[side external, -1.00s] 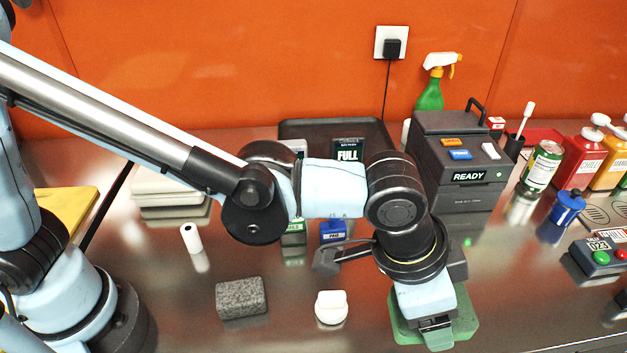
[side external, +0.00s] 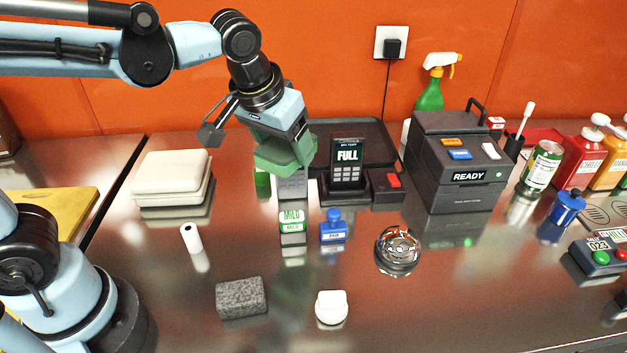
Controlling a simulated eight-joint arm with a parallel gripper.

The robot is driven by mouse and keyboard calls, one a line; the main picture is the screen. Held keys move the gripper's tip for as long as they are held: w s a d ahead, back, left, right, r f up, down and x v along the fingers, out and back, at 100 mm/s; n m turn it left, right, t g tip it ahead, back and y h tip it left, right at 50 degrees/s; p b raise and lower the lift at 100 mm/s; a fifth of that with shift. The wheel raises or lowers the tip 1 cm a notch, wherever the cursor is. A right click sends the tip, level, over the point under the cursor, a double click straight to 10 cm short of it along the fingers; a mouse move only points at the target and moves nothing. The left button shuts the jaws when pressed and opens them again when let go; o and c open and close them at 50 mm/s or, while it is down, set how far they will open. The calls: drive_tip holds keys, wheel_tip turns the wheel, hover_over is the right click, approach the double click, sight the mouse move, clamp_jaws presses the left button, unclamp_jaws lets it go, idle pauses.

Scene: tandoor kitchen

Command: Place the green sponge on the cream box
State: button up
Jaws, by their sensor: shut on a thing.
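My gripper (side external: 286,135) is shut on the green sponge (side external: 284,158) and holds it raised above the counter, in front of the dark tray at the back. The sponge is partly covered by the fingers. The cream box (side external: 172,180) is a low, closed box at the back left of the counter, to the left of the sponge and apart from it. Its top is bare.
A white roll (side external: 190,238), grey sponge (side external: 241,297), white knob-like piece (side external: 331,306), blue stamp (side external: 333,227) and shiny metal bowl (side external: 398,246) stand nearer.

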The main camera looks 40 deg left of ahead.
drive_tip(key=s+a+n+y, duration=0.1)
drive_tip(key=s+a+n, duration=0.15)
drive_tip(key=a, duration=0.55)
drive_tip(key=n+g+y, duration=0.1)
drive_tip(key=n+y, duration=0.1)
drive_tip(key=n, duration=0.3)
hover_over(170, 163)
drive_tip(key=s+d, duration=0.1)
wheel_tip(170, 163, down, 6)
drive_tip(key=shift+d+r, duration=0.1)
drive_tip(key=shift+r, duration=0.05)
drive_tip(key=shift+f, duration=2.05)
drive_tip(key=shift+f, duration=0.1)
drive_tip(key=o, duration=1)
